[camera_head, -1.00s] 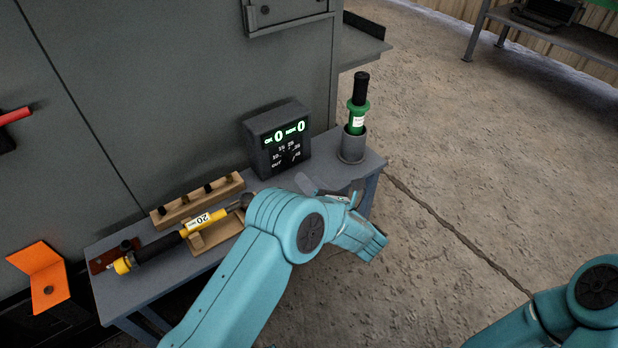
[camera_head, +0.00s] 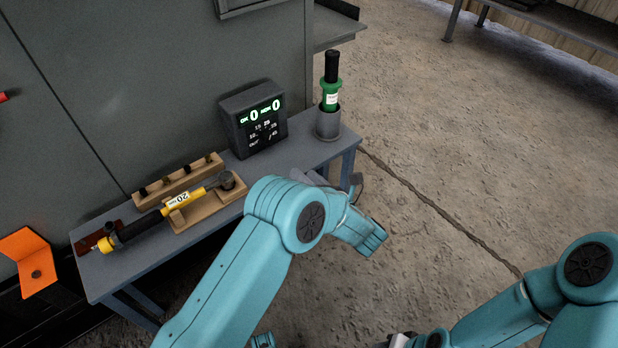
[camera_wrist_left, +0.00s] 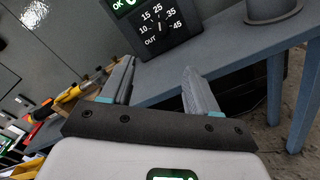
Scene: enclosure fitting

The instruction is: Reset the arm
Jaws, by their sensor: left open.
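My left arm reaches in from the bottom of the head view, bent at a teal joint. My left gripper (camera_head: 330,181) is mostly hidden behind the wrist, over the front edge of the bench (camera_head: 290,170). In the left wrist view the two grey fingers of the left gripper (camera_wrist_left: 158,72) stand apart with nothing between them. My right arm comes in at the lower right. Only a little of my right gripper (camera_head: 400,340) shows at the bottom edge, so its jaws cannot be made out.
The bench holds a yellow-and-black tool (camera_head: 185,208) marked 20 on wooden rests, a wooden block with dark pegs (camera_head: 180,180), a display box (camera_head: 255,120) and a green-and-black tool (camera_head: 331,88) in a grey cup (camera_head: 328,124). An orange bracket (camera_head: 33,262) is at left. Open floor lies right.

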